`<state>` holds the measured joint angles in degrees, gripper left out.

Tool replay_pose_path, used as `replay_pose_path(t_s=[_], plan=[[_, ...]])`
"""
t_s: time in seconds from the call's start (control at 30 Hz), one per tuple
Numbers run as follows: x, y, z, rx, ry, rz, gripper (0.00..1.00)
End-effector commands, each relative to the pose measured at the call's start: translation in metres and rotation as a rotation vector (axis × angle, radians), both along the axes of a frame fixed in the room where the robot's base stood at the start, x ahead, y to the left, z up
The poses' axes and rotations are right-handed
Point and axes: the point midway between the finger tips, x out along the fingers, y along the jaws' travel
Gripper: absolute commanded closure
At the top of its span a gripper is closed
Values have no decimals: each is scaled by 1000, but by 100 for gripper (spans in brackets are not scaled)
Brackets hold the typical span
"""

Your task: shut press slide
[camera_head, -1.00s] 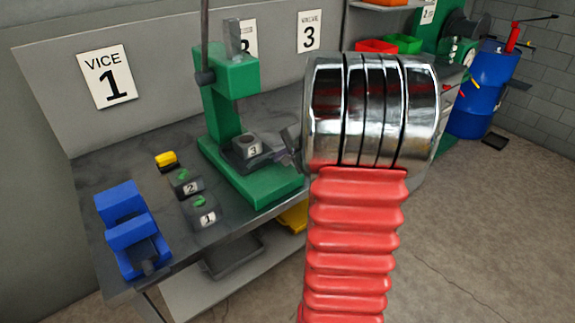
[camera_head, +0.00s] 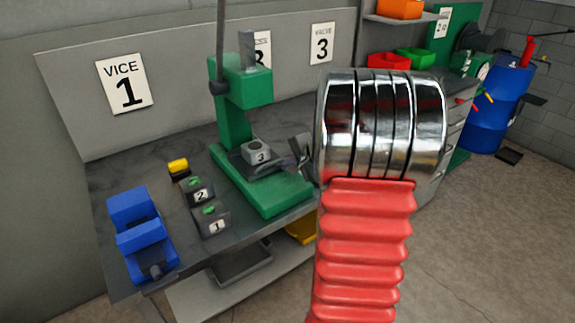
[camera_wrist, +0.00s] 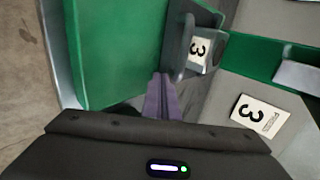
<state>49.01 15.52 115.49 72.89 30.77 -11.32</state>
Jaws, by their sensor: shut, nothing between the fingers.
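The green arbor press (camera_head: 232,125) stands on the bench, left of my arm in the head view. Its dark slide (camera_head: 240,163) lies on the green base and carries a grey block marked 3 (camera_head: 258,150). The block also shows in the wrist view (camera_wrist: 199,50), beside the dark slide plate (camera_wrist: 180,35). My gripper (camera_head: 299,155) is at the right side of the slide, partly hidden behind my wrist. In the wrist view its fingers (camera_wrist: 162,92) are shut and empty, close to the slide's end. I cannot tell whether they touch it.
A blue vice (camera_head: 140,235) sits at the bench's left end. Blocks marked 1 (camera_head: 213,224) and 2 (camera_head: 198,192) and a yellow-topped item (camera_head: 178,167) lie between vice and press. The press lever (camera_head: 220,45) rises high. Open floor (camera_head: 470,250) lies to the right.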

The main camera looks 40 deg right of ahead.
Motion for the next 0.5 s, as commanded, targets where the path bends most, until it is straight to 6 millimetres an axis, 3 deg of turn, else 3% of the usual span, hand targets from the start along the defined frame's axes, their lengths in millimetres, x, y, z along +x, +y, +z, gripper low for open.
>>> replay_pose_path(t_s=[0.17,0.5], plan=[[-22,4,-1,0,2,-1,100],[-56,8,32,-3,1,0,100]])
